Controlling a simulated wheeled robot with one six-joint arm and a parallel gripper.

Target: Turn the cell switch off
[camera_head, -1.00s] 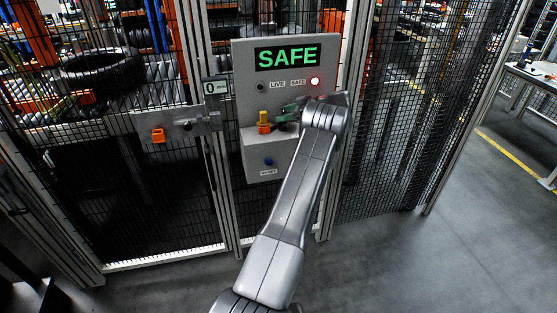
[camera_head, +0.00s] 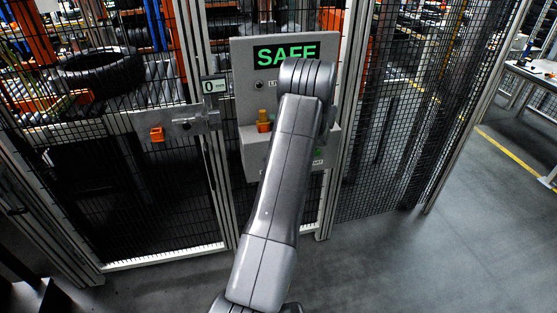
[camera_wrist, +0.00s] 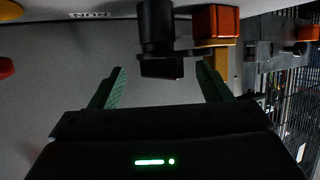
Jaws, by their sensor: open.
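The grey control panel (camera_head: 243,92) on the fence shows a green SAFE display (camera_head: 263,57). A yellow and orange fitting (camera_head: 263,121) sits on its front. In the upside-down wrist view, a black knob-like part (camera_wrist: 156,30) stands beside the orange block (camera_wrist: 216,20) and yellow piece; it may be the cell switch, but I cannot be sure. My gripper (camera_wrist: 160,74) is open, its green fingers apart, with the black part's lower end between and beyond them; contact cannot be told.
Left of the panel is a latch plate (camera_head: 186,125) with an orange handle (camera_head: 157,134) and a 0 sign (camera_head: 213,86). Behind the mesh fence lies a tyre (camera_head: 98,70) on rollers. Open floor (camera_head: 420,265) is at right.

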